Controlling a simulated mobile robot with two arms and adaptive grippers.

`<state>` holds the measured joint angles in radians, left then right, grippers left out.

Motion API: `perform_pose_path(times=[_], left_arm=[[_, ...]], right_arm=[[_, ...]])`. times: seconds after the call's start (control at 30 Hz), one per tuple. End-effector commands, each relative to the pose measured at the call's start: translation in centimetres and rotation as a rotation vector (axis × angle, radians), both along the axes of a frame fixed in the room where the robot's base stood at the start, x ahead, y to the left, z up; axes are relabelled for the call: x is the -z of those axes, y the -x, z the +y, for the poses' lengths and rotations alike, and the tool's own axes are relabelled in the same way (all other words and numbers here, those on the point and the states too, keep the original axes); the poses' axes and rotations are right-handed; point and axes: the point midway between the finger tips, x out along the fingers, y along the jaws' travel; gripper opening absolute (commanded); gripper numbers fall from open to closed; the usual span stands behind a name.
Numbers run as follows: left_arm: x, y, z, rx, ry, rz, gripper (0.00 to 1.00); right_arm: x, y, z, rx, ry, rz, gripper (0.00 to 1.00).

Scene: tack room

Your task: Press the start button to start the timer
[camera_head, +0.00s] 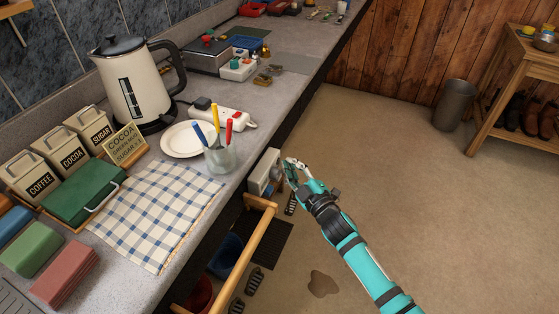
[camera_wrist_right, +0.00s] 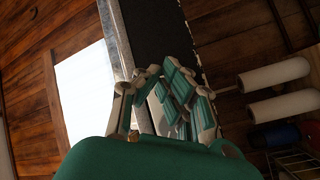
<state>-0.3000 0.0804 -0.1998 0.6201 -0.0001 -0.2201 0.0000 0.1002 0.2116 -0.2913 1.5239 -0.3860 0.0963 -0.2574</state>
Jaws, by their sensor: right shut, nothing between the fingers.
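A small pale grey box (camera_head: 263,172), likely the timer, is at the front face of the counter, just below its edge. I cannot make out a start button on it. My right gripper (camera_head: 291,164) is just to the right of this box in the head view, with its fingertips toward it. Whether they touch is unclear. The right gripper is shut and empty; its fingers also show in the right wrist view (camera_wrist_right: 166,88). The box cannot be clearly made out in the wrist view. My left gripper is not in view.
The counter (camera_head: 185,230) holds a kettle (camera_head: 138,85), a plate (camera_head: 183,139), a cup of colored-handled tools (camera_head: 220,157), a checked cloth (camera_head: 160,210) and a power strip (camera_head: 222,117). A wooden rail (camera_head: 246,254) stands below the edge. Open floor lies to the right.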

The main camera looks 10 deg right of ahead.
Motion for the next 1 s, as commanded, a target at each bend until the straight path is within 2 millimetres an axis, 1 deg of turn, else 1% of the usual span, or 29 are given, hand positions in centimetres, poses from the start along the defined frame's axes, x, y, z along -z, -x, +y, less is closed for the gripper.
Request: perform_pose_path(times=[0.2, 0.57, 1.0], left_arm=[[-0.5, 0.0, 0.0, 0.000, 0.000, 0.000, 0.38], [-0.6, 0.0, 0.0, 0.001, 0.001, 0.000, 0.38], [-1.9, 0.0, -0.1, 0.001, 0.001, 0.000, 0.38]], right_arm=[[-0.1, 0.6, -0.9, 0.000, 0.000, 0.001, 0.00], [0.0, 0.8, -1.2, 0.001, 0.000, 0.001, 0.00], [-0.1, 3.2, -4.8, 0.001, 0.002, 0.002, 0.00]])
